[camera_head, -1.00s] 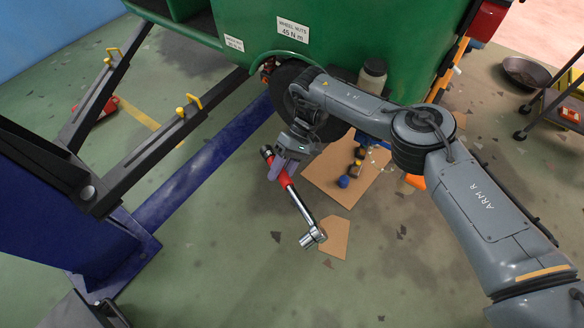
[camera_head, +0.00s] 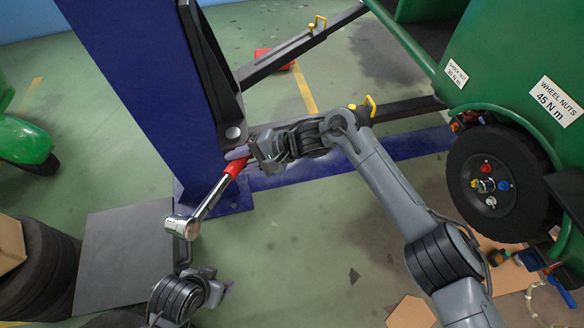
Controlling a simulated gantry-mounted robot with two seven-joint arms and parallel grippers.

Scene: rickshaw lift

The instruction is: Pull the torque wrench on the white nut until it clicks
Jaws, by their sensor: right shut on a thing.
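My right gripper (camera_head: 246,158) is shut on the torque wrench (camera_head: 204,205) by its red handle. The wrench's chrome head points down and left, well away from the wheel. The black wheel (camera_head: 462,205) is on the green rickshaw at the right. Its hub carries coloured nuts: a red one at the top, a blue one at the right, a yellow one at the left and the white nut (camera_head: 491,201) at the bottom. Nothing is on the white nut.
A blue lift post (camera_head: 140,80) stands behind the wrench, with black lift arms (camera_head: 300,52) reaching right. A label reading WHEEL NUTS 45 N m (camera_head: 556,101) is on the rickshaw. Stacked tyres (camera_head: 40,270) and a dark grey plate (camera_head: 125,255) are at lower left. Floor between is mostly clear.

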